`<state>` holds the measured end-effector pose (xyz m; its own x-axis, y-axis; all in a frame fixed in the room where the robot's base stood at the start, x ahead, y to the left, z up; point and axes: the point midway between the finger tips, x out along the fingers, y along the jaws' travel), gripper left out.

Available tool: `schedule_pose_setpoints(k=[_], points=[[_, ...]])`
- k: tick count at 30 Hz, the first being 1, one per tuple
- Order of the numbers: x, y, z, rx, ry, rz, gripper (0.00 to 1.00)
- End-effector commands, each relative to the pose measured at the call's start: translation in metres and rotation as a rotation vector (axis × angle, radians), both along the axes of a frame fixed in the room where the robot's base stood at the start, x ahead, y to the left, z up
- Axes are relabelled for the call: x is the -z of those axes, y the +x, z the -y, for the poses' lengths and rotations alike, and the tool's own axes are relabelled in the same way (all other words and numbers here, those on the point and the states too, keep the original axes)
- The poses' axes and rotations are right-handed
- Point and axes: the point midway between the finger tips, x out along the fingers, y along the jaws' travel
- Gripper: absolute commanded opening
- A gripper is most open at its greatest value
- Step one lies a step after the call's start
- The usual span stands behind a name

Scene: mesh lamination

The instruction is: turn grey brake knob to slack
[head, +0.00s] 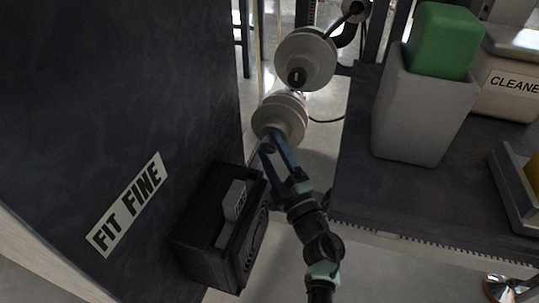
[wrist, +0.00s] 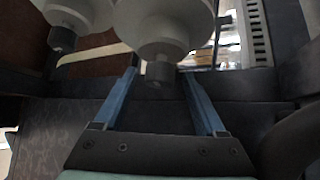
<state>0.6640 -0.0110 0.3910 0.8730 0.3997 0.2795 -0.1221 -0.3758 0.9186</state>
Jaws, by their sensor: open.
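My gripper (head: 271,143) reaches up to the nearer of two pale round spools (head: 283,112). In the wrist view its two blue fingers are open and stand apart on either side of a dark grey knob (wrist: 158,72), which projects from the middle of this spool (wrist: 165,25). I see a gap between each finger and the knob, and cannot tell whether either touches. In the head view the fingers hide this knob. A second, similar dark knob (head: 296,76) sits on the farther spool (head: 308,58); it also shows at upper left in the wrist view (wrist: 62,40). No slack marking is legible.
A dark panel labelled FIT FINE (head: 126,205) stands at left, with a black box (head: 205,257) holding a grey card close beside my arm. At right, a dark bench (head: 375,205) carries a grey bin (head: 415,120) with a green block and a CLEANER container (head: 505,95).

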Motion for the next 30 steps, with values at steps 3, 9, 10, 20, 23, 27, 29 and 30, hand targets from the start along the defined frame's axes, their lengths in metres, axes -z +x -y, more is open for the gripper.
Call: schedule_pose_setpoints(k=[3, 9, 10, 20, 23, 27, 29, 30], points=[[-0.0010, 0.0078, -0.0037, 0.000, -0.001, 0.000, 0.73], [-0.0039, 0.0107, -0.0050, 0.000, -0.001, 0.000, 0.73], [-0.0039, 0.0107, -0.0050, 0.000, 0.000, -0.001, 0.73], [-0.0036, 0.0103, -0.0047, 0.001, 0.000, -0.001, 0.33], [-0.0036, 0.0103, -0.0046, 0.001, 0.000, 0.000, 0.15], [-0.0035, 0.0102, -0.0046, 0.001, 0.000, 0.000, 0.00], [-0.0036, 0.0102, -0.0045, 0.001, 0.000, -0.001, 0.00], [-0.0038, 0.0101, -0.0045, 0.001, -0.001, -0.001, 0.00]])
